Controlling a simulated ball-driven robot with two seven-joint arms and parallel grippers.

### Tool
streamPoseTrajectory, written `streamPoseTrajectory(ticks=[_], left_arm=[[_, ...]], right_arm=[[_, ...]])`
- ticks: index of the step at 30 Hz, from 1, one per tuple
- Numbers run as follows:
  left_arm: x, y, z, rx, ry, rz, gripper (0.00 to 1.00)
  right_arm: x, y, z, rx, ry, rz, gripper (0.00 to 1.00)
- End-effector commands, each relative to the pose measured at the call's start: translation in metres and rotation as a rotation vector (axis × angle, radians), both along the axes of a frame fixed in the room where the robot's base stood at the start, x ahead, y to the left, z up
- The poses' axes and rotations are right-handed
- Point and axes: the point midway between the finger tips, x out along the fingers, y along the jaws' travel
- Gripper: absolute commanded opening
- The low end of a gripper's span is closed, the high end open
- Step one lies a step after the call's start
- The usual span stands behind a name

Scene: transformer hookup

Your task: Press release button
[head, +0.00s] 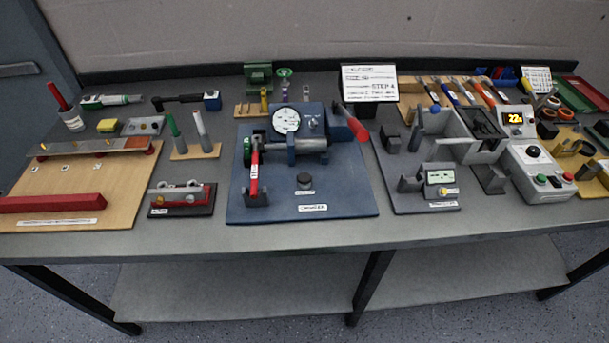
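A black round button (304,180) with a small white label stands on the front part of the blue base plate (350,202), which bears a crimper-like device with a round dial gauge (286,121). The label is too small to read, so I cannot tell if this is the release button. Neither of my grippers shows in the head view, and nothing touches these buttons.
A red lever (254,172) stands left of the black button, and a red handle (358,130) juts out behind it at right. A small red device (183,198) and a grey fixture (420,205) flank the blue plate. The table's front strip is clear.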

Motion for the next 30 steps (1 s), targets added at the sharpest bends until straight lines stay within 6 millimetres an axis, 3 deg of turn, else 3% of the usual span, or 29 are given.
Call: streamPoseTrajectory(ticks=[2,30], left_arm=[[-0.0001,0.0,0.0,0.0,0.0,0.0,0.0],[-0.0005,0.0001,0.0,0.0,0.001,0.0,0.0]], right_arm=[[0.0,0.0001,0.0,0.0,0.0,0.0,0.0],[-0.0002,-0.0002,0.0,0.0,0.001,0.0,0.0]])
